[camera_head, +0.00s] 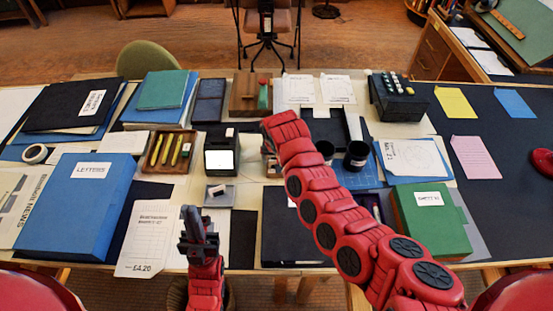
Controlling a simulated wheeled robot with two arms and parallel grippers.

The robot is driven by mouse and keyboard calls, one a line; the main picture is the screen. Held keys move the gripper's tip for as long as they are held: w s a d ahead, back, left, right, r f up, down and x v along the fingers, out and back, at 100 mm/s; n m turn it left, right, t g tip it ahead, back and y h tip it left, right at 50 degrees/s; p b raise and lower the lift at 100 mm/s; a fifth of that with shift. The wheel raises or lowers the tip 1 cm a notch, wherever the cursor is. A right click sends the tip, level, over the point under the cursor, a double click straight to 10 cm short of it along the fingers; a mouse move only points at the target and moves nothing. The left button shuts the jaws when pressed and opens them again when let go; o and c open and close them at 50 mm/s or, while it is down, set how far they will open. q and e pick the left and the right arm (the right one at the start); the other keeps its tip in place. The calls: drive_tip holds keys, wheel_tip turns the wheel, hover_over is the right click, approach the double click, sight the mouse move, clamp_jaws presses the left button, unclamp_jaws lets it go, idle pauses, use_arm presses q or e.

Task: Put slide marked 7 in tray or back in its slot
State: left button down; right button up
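A small grey tray (219,195) lies on the table left of centre, with a small pale piece on it that could be a slide. No number 7 is readable. A black viewer box (221,138) with a lit white screen stands just behind it. A black box (397,97) with several small pale pieces on top stands at the back right; I cannot tell if these are slides in slots. My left gripper (198,228) is at the front edge, nearer than the grey tray; its finger gap is unclear. My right arm reaches to the middle, its gripper hidden behind it.
A wooden tray (168,152) with yellow pencils, a blue letters box (76,205) and a price sheet (147,238) lie on the left. Dark cups (356,156) stand right of my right arm. A green box (431,221) is at the front right. The far right dark board has free room.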

drive_tip(key=shift+o, duration=1)
drive_tip(key=shift+r, duration=0.55)
drive_tip(key=v, duration=1.6)
drive_tip(key=shift+s, duration=0.2)
